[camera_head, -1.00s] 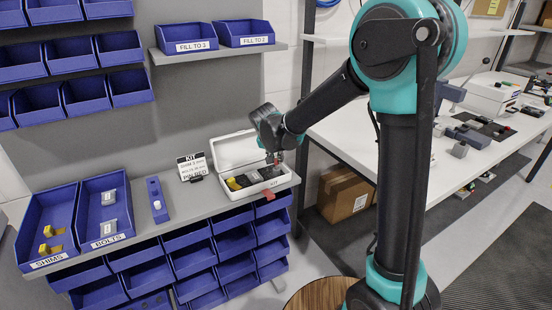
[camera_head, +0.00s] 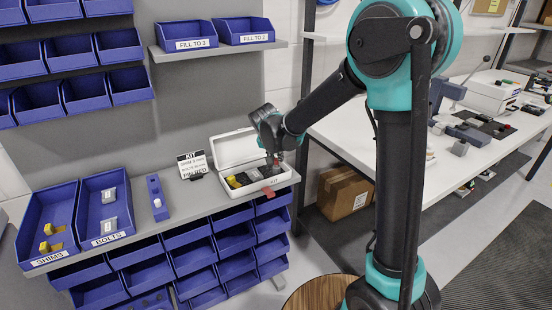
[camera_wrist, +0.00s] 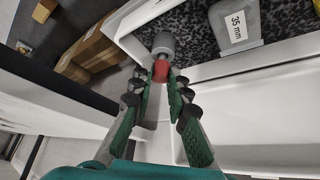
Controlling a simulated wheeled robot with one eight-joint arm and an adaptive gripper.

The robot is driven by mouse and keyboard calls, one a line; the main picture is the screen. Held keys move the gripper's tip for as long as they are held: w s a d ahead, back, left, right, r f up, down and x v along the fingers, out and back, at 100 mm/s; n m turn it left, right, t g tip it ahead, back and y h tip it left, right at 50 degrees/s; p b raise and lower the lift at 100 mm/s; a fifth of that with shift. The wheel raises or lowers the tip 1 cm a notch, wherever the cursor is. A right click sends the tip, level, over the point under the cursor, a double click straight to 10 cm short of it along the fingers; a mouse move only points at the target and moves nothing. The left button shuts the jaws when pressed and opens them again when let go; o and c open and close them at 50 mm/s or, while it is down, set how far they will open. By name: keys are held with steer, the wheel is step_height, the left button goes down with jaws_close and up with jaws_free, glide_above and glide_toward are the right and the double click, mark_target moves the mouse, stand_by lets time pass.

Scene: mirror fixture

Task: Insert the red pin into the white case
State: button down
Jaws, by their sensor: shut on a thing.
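The white case (camera_head: 232,149) stands open on the grey shelf, with its lid tilted up at the back. Its dark lining holds yellow pieces (camera_head: 234,181) at the left and grey pieces. My gripper (camera_head: 273,160) is over the right part of the case, pointing down. In the wrist view my gripper (camera_wrist: 161,80) is shut on the red pin (camera_wrist: 160,72), which has a thicker grey end (camera_wrist: 163,45) pointing at the dark lining. A block marked 35 mm (camera_wrist: 236,24) lies in the case beside it. Whether the pin touches the lining cannot be told.
A KIT card (camera_head: 193,165) stands left of the case. A blue holed block (camera_head: 157,198) and blue bins for bolts (camera_head: 107,205) and shims (camera_head: 49,225) lie further left. A reddish tab (camera_head: 268,192) hangs at the case's front. Overhead bins are above.

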steer(key=shift+f, duration=0.6)
stand_by(0.4)
steer(key=c, duration=1)
jaws_free()
steer(key=shift+r, duration=0.1)
steer(key=shift+r, duration=2.95)
